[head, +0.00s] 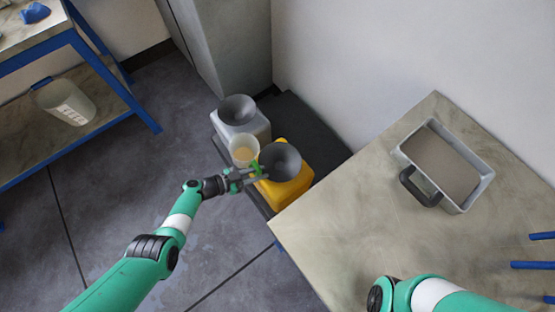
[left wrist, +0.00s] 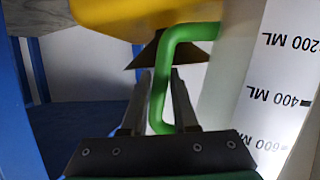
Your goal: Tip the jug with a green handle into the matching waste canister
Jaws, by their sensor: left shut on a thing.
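The jug (head: 243,151) is pale, with a cream inside and a green handle (left wrist: 166,75); its side with ML marks (left wrist: 282,90) fills the right of the left wrist view. My left gripper (head: 262,175) is shut on the green handle. The jug's mouth faces up in the head view; a slight tilt cannot be told. It is beside a yellow canister (head: 299,182) with a dark funnel (head: 281,161) and a grey-white canister (head: 259,131) with a dark funnel (head: 238,109). Whether the jug touches them is unclear. My right gripper is out of view.
A worktop (head: 347,205) at right bears a grey pan (head: 486,187) with a black handle. Blue rods (head: 537,265) show at the right edge. At left, a blue-framed shelf (head: 45,145) holds a jug (head: 68,102) with a blue handle. A wall and grey cabinet stand behind.

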